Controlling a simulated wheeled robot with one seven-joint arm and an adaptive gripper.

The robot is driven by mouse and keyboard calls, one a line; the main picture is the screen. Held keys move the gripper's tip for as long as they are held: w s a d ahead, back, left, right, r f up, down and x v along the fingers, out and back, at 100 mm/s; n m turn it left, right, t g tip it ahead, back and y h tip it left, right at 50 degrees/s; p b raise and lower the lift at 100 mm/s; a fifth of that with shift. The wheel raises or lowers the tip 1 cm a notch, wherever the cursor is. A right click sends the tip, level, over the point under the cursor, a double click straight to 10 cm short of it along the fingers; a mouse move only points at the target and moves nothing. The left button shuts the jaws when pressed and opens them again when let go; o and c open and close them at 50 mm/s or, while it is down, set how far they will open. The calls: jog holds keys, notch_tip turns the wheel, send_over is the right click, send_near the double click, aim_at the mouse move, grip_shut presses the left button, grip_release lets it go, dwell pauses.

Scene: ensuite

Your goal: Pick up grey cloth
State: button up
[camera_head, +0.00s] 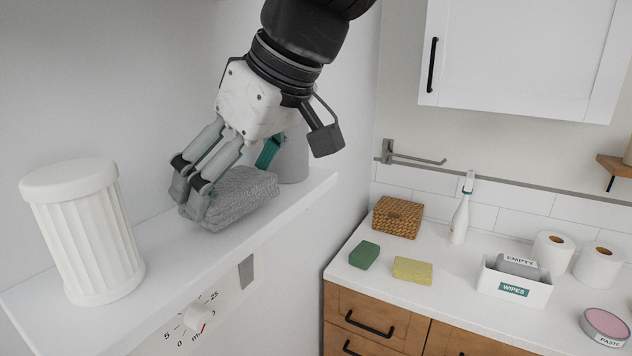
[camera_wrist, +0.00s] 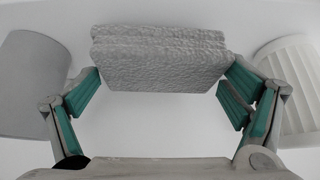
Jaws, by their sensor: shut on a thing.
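The grey cloth (camera_head: 236,195) is a folded, textured block on the white shelf at the left in the head view. My gripper (camera_head: 196,194) reaches down over the shelf with its fingers at either side of the cloth and is shut on it. In the wrist view the cloth (camera_wrist: 158,58) spans between the two green-padded fingers, which touch its left and right ends. I cannot tell whether the cloth's underside rests on the shelf or is slightly above it.
A white ribbed jar (camera_head: 88,232) stands left of my gripper, and a grey cylinder (camera_head: 292,158) stands behind the cloth. Right and lower, a counter (camera_head: 455,262) holds a wicker box (camera_head: 397,217), green and yellow sponges, a bottle (camera_head: 460,215), a wipes box (camera_head: 513,288) and paper rolls.

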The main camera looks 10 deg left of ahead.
jog(key=s+d+b, duration=0.1)
jog(key=s+d, duration=0.2)
jog(key=d, duration=0.5)
jog(key=s+d+b, duration=0.1)
jog(key=s+d, duration=0.2)
jog(key=d, duration=0.4)
jog(key=shift+s+d+b, duration=0.3)
jog(key=shift+d+b, duration=0.05)
jog(key=shift+d, duration=0.05)
